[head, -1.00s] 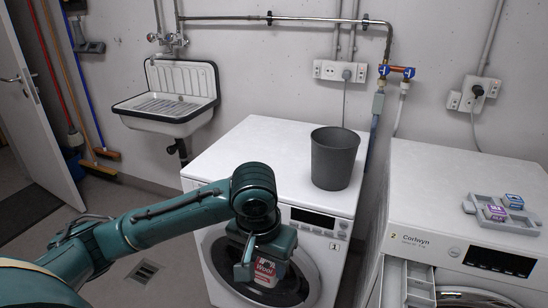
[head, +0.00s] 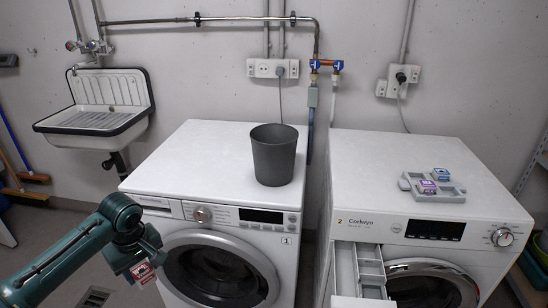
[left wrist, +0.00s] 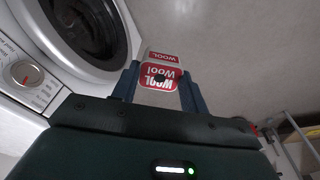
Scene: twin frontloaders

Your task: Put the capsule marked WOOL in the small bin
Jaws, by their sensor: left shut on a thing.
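The WOOL capsule (left wrist: 160,77), white with red labels, is held between the fingers of my left gripper (left wrist: 157,88) in the left wrist view. In the head view the capsule (head: 141,271) shows small at the end of my left gripper (head: 136,266), in front of the washing machine marked 1, at the lower left. The small dark grey bin (head: 274,158) stands upright and open on top of that machine, up and to the right of the gripper. The inside floor of the bin is hidden. My right gripper is not in view.
Washing machine 1 (head: 185,170) has a clear top around the bin. Machine 2 (head: 365,160) stands to the right with its detergent drawer (head: 345,270) pulled out. A grey tray (head: 450,196) with other capsules lies on it. A sink (head: 95,105) hangs at left.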

